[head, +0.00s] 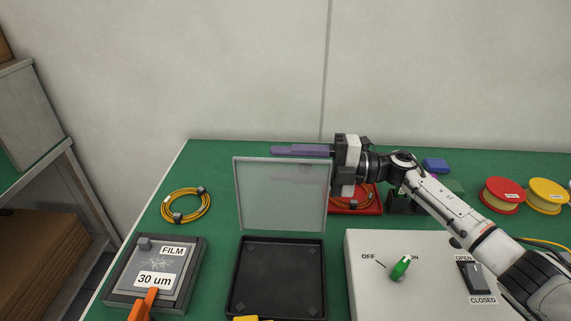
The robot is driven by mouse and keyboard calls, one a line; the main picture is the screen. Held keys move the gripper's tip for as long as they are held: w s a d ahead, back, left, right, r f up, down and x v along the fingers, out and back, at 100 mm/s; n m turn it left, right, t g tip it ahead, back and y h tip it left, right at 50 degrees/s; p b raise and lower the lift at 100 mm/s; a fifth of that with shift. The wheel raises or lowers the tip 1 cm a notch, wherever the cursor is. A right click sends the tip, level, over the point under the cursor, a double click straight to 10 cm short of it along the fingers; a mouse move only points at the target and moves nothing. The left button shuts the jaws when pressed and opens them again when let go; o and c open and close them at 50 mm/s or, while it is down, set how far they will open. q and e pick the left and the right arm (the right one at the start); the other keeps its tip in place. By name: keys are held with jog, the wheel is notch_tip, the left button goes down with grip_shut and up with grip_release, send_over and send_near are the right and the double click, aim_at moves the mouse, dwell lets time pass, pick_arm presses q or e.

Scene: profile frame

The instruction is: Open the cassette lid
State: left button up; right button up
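The cassette is a black square tray (276,278) on the green table, low in the middle of the head view. Its clear, frosted lid (275,208) stands about upright along the tray's back edge, so the tray's inside shows and looks empty. My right gripper (300,164) reaches in from the right at the lid's upper right. One purple finger shows just above the lid's top edge, and a second shows faintly through the lid, lower down. The fingers look apart, with nothing seen between them. I cannot tell whether they touch the lid. My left gripper is out of view.
A film box (155,275) with an orange tool (145,304) stands left of the tray. A coiled yellow cable (186,205) lies behind it. A grey switch box (375,285) stands right. Red (502,195) and yellow (548,195) spools sit far right. A wall closes the back.

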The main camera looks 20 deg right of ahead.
jog(key=shift+s+d, duration=0.1)
jog(key=shift+d, duration=0.05)
jog(key=b+v, duration=0.2)
jog(key=v, duration=0.8)
dwell(0.4)
